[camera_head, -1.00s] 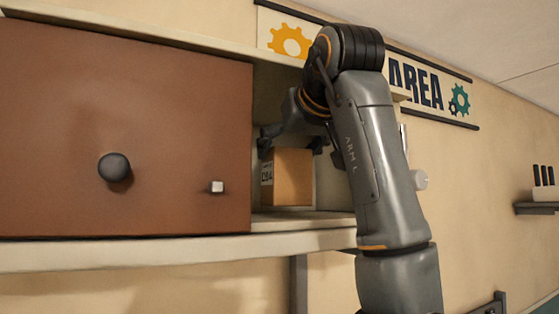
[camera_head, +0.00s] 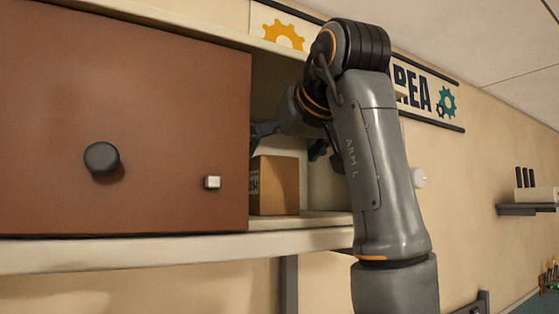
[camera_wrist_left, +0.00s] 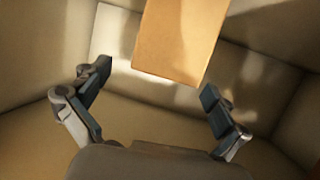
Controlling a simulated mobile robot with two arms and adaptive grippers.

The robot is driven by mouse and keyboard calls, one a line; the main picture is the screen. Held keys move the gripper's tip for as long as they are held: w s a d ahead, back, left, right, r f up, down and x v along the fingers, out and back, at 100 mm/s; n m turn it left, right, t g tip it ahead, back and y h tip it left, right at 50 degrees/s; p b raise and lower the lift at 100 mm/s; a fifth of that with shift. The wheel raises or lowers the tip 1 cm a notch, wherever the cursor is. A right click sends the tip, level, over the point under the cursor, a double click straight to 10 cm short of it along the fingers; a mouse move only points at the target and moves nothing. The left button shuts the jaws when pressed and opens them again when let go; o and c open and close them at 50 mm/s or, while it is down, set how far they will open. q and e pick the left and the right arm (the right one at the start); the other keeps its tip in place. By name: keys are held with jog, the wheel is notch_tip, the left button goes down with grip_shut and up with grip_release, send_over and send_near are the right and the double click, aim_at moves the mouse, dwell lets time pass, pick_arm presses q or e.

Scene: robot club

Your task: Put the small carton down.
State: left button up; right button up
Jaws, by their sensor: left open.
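The small carton (camera_head: 277,186) is a brown box with a printed label on its left side. It stands upright on the cabinet shelf (camera_head: 300,220), at the right end of the opening, partly behind the brown door's edge. In the left wrist view the carton (camera_wrist_left: 182,38) is ahead of the fingertips, with clear space between it and both fingers. My left gripper (camera_head: 288,143) is open and empty, just above and behind the carton in the head view; it also shows in the left wrist view (camera_wrist_left: 152,98). The arm hides part of it. My right gripper is not in view.
A brown door panel (camera_head: 150,130) with a dark round knob (camera_head: 102,158) and a small pale square knob (camera_head: 212,182) covers the left of the cabinet. A small wall shelf (camera_head: 525,209) with a white holder is at the far right.

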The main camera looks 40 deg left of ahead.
pick_arm(q)
jog(key=b+v, duration=0.1)
jog(key=v, duration=1)
jog(key=shift+b, duration=0.3)
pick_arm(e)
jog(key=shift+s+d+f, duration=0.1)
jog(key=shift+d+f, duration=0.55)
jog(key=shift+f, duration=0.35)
pick_arm(q)
jog(key=shift+w+f, duration=0.1)
jog(key=shift+w, duration=0.15)
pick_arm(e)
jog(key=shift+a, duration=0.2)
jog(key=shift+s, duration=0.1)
